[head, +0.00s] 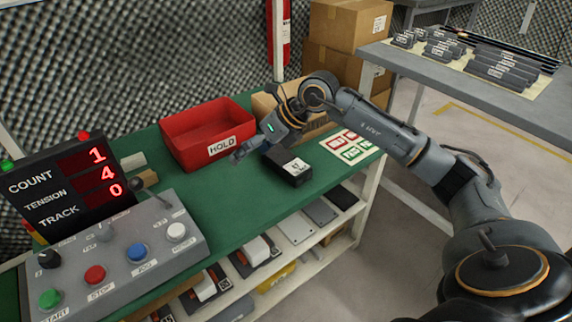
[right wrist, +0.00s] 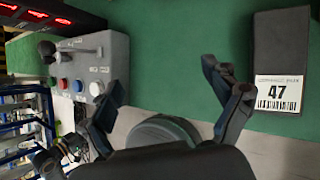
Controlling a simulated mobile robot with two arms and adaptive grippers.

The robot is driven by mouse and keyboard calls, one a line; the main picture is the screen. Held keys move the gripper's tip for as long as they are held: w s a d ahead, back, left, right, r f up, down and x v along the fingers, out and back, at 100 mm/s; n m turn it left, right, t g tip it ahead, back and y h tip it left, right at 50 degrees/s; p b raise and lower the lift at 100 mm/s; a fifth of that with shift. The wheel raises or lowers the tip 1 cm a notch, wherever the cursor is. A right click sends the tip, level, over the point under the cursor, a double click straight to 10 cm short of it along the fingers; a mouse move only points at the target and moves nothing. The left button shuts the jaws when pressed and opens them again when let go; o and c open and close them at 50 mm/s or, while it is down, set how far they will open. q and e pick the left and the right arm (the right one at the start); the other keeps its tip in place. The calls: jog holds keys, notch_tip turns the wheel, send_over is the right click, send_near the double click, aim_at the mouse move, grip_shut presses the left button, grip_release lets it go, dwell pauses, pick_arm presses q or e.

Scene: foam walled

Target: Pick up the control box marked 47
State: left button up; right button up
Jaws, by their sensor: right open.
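The control box marked 47 (head: 287,171) is a black block with a white label, lying on the green bench top near its front edge. In the right wrist view the box (right wrist: 281,40) is at the right, its label reading 47 above a barcode. My right gripper (head: 240,154) is open and empty, just left of the box in the head view. In the right wrist view the gripper's fingers (right wrist: 163,78) are spread, and the box lies outside the right finger, apart from it. My left gripper is not in view.
A red HOLD bin (head: 207,135) stands behind the gripper. A grey button panel (head: 120,245) and a display reading 1, 4, 0 (head: 70,185) are at the left. Label cards (head: 352,147) lie right of the box. A grey table (head: 470,80) holds more labelled blocks.

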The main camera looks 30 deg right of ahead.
aim_at(286, 159)
jog(key=d+h, duration=0.1)
jog(key=d, duration=0.3)
jog(key=d+f+m+h, duration=0.1)
jog(key=d+h, duration=0.1)
jog(key=d, duration=0.3)
jog(key=d+g+h, duration=0.1)
jog(key=d+h, duration=0.1)
jog(key=d, duration=0.2)
jog(key=shift+w+d+f+m+b, duration=0.1)
jog(key=shift+d+f+m+b, duration=0.05)
jog(key=shift+f+m+b, duration=0.2)
jog(key=x, duration=0.4)
jog(key=shift+w+f+b, duration=0.15)
jog(key=shift+b, duration=0.2)
jog(key=shift+w+f, duration=0.25)
jog(key=shift+f, duration=0.4)
jog(key=x, duration=0.1)
jog(key=b+x, duration=0.1)
jog(key=x, duration=0.2)
jog(key=shift+a+f, duration=0.2)
jog(key=shift+a, duration=0.1)
jog(key=shift+w+f, duration=0.1)
jog(key=shift+w, duration=0.05)
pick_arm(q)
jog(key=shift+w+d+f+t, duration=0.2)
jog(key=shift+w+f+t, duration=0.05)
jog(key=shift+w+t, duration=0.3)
pick_arm(e)
jog(key=c, duration=1.5)
